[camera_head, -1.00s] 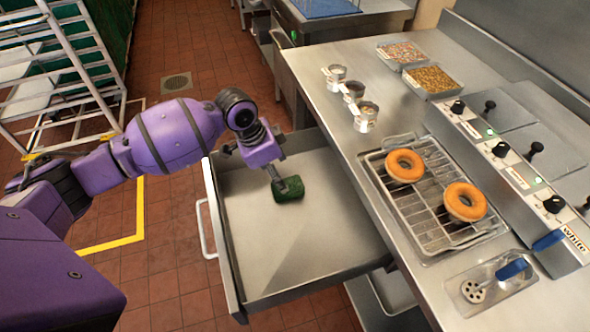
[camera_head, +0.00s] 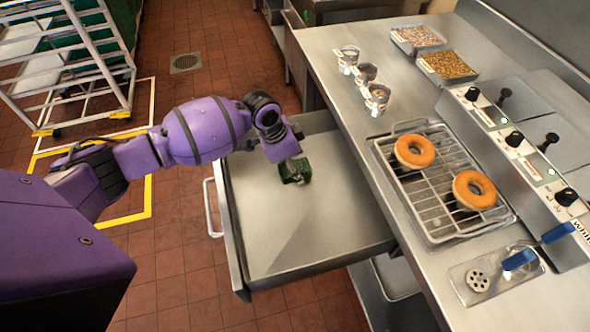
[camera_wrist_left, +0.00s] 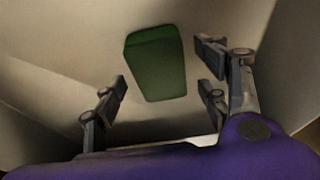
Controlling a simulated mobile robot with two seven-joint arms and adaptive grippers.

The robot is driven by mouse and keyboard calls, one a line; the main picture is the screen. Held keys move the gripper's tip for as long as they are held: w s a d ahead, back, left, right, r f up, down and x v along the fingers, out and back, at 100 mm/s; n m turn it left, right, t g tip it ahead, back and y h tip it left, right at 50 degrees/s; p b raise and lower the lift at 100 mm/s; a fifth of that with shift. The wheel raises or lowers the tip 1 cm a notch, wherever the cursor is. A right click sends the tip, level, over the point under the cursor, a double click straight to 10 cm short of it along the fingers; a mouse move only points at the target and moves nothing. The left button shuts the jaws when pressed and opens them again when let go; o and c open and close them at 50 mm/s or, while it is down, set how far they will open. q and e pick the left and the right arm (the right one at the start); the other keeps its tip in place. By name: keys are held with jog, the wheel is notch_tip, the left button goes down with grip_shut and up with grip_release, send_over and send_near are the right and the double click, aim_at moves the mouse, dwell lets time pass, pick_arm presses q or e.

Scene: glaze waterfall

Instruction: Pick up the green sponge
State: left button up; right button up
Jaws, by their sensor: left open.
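The green sponge (camera_head: 295,171) lies in the open drawer (camera_head: 300,235), near its back end in the head view. In the left wrist view the sponge (camera_wrist_left: 157,64) is a dark green block ahead of the fingers, with its near end between the finger tips. My left gripper (camera_head: 291,163) is above the sponge, partly covering it in the head view. In the left wrist view its fingers (camera_wrist_left: 163,85) are spread apart, with visible gaps on both sides of the sponge. My right gripper is in neither view.
The drawer's front wall and handle (camera_head: 212,207) face left. The steel counter (camera_head: 385,165) beside it holds a wire rack (camera_head: 440,217) with two donuts, small cups (camera_head: 366,76) and topping trays (camera_head: 448,66). The front part of the drawer is empty.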

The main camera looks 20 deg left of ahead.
pick_arm(q)
jog(key=shift+f, duration=0.25)
dwell(0.4)
jog(key=c, duration=0.8)
jog(key=shift+c, duration=0.2)
jog(key=shift+r, duration=0.15)
